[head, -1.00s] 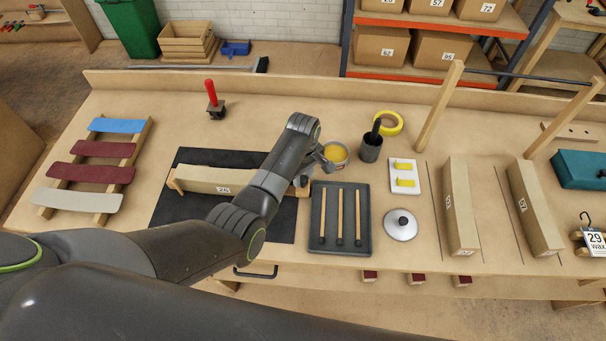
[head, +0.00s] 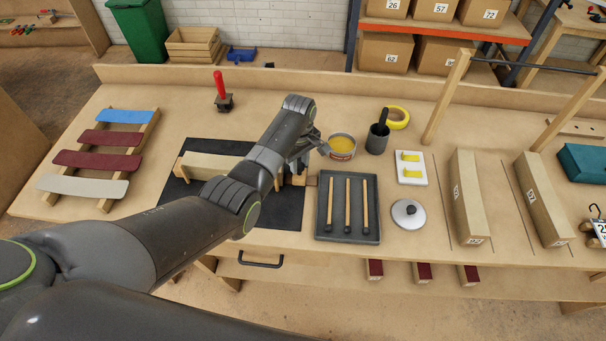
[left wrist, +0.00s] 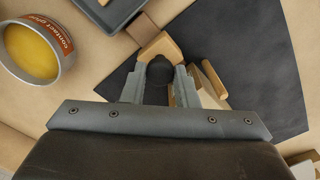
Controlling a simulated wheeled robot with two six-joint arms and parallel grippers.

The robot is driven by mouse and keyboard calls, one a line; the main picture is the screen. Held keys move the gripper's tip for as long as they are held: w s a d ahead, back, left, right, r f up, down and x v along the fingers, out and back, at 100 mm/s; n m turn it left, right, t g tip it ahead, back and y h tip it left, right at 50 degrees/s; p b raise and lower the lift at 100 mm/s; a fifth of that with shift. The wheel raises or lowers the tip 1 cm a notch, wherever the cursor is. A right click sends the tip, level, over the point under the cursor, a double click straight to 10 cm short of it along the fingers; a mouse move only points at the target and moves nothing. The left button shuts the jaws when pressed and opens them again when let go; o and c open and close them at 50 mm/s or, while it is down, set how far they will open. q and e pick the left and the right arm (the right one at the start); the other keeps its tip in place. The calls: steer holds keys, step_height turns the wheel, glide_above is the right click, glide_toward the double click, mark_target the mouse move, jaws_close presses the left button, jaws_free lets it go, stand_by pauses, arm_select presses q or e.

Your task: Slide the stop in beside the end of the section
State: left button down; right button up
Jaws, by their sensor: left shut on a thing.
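The pale wooden section (head: 205,165) lies on the black mat (head: 287,210), partly hidden by my left arm; it shows in the left wrist view behind the fingers (left wrist: 208,98). The stop, a small wooden block (left wrist: 160,47) with a dark round knob, is at the right end of the section; in the head view its block (head: 299,178) is half covered. My left gripper (left wrist: 160,80) is shut on the stop at its knob; it also shows in the head view (head: 297,163). I cannot tell exactly how large the gap to the section is.
A brown block (left wrist: 143,29) sits just beyond the stop, close to the grey tray (head: 368,233) with brushes. The contact glue tin (head: 342,147) and a dark pot (head: 377,139) stand behind. A rack of coloured strips (head: 97,162) is at left.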

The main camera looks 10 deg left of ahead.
arm_select(q)
steer(key=shift+d, duration=0.1)
steer(key=c, duration=1.1)
jaws_free()
arm_select(e)
steer(key=shift+w, duration=0.75)
steer(key=shift+s, duration=0.1)
arm_select(q)
steer(key=shift+r, duration=0.15)
steer(key=shift+r, duration=0.3)
step_height(320, 180, up, 10)
step_height(320, 180, up, 5)
steer(key=p, duration=0.2)
glide_above(300, 165)
steer(key=shift+r+p, duration=0.35)
steer(key=shift+r, duration=0.45)
arm_select(e)
steer(key=shift+s+r, duration=0.15)
steer(key=shift+r, duration=1.15)
